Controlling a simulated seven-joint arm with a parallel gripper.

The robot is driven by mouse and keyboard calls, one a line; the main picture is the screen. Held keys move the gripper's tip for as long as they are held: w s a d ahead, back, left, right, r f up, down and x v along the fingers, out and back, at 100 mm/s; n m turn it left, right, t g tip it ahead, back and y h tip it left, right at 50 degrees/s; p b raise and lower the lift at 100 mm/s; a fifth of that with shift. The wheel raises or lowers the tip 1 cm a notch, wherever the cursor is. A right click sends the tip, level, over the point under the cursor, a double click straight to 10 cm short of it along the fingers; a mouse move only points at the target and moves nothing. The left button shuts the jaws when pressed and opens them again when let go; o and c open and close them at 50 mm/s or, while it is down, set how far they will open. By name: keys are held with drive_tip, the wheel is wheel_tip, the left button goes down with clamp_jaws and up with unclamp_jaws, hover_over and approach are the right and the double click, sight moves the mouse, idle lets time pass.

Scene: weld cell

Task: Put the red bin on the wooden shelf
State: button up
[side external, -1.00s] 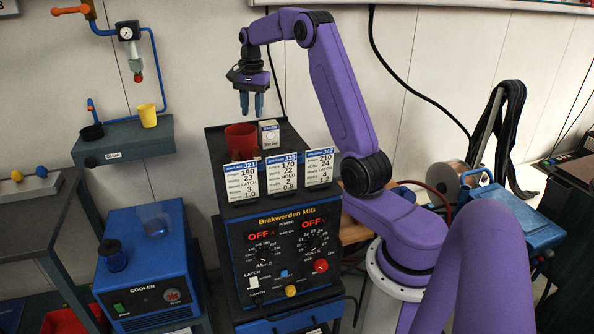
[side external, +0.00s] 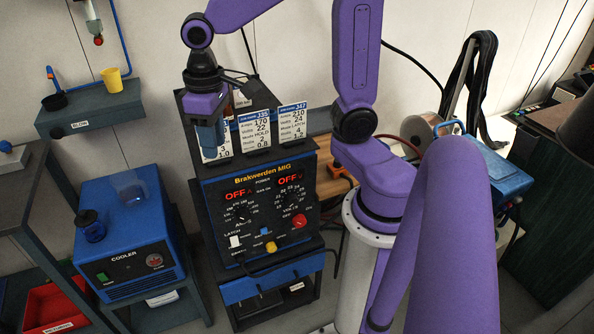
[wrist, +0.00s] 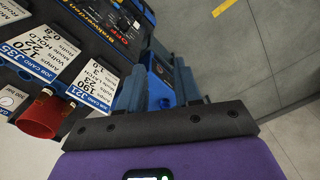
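A red open bin (side external: 60,307) sits low at the bottom left, on the lower level of the grey bench, partly cut off by the frame. A strip of brown wood (side external: 336,188) shows behind my arm, right of the welder; I cannot tell whether it is the wooden shelf. My gripper (side external: 212,148) points down in front of the welder's job cards, empty. The wrist view shows its fingers (wrist: 160,75) apart, with a blue object beyond between them. A red cup (wrist: 38,122) stands by the cards in the wrist view; my gripper hides it from the side.
The welder (side external: 260,205) stands close under my gripper, with upright job cards (side external: 295,120) on top. A blue cooler (side external: 127,240) stands to its left. A small wall shelf (side external: 90,120) holds a yellow cup (side external: 112,78) and a black cup. Open floor shows in the wrist view (wrist: 275,85).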

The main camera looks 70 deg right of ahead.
drive_tip(key=s+a+f+n, duration=0.1)
drive_tip(key=s+n, duration=0.4)
drive_tip(key=s, duration=0.4)
drive_tip(key=shift+s+a+f, duration=0.15)
drive_tip(key=shift+s+f, duration=0.2)
drive_tip(key=shift+o, duration=0.2)
drive_tip(key=s+d+f+n, duration=0.1)
drive_tip(key=s+f+n, duration=0.1)
drive_tip(key=s+n, duration=0.2)
drive_tip(key=s, duration=0.3)
drive_tip(key=shift+s+d+n, duration=0.15)
drive_tip(key=shift+d+n, duration=0.1)
drive_tip(key=shift+n, duration=0.15)
drive_tip(key=shift+r, duration=0.1)
